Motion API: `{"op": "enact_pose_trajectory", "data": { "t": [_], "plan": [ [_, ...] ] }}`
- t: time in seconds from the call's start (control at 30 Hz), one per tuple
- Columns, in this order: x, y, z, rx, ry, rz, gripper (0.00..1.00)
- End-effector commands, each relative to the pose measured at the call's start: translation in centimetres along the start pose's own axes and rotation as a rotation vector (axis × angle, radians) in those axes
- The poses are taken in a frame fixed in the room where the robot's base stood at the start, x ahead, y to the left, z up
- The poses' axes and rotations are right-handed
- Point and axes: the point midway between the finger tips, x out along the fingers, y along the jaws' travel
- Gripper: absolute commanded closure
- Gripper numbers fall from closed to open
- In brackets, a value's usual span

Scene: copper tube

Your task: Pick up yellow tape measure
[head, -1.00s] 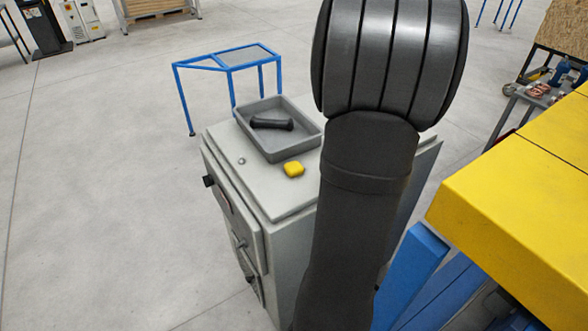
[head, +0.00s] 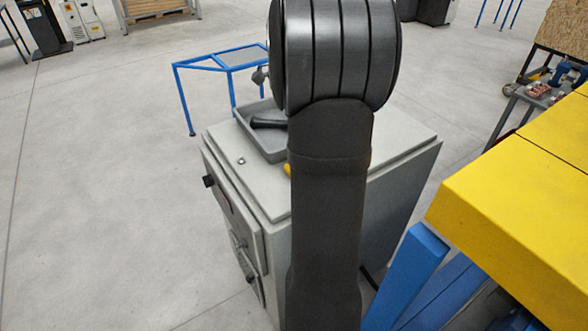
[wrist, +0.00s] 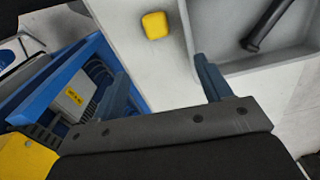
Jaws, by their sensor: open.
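The yellow tape measure (wrist: 155,25) lies on the light grey cabinet top (wrist: 126,22), beside the grey tray. In the head view only a sliver of the tape measure (head: 288,168) shows, as my arm hides the rest. My gripper (wrist: 164,88) is open and empty in the wrist view, with its fingers apart. The tape measure appears beyond the fingertips, between their lines, and nothing touches it.
The grey tray (head: 262,150) stands on the cabinet and holds a black handle-shaped object (wrist: 268,28). A blue frame stand (head: 190,100) is behind the cabinet. A yellow-topped blue structure (head: 520,215) is at the right.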

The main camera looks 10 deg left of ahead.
Motion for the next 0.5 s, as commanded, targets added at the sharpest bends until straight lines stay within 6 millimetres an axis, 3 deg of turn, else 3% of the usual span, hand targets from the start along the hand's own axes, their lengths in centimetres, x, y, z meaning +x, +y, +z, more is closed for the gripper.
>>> {"op": "enact_pose_trajectory", "data": {
  "t": [0.3,0.5],
  "plan": [
    [7.2,0.2,0.0,-0.001,-0.002,0.005,0.29],
    [10.0,0.1,0.0,-0.001,-0.001,0.003,0.29]
  ]
}}
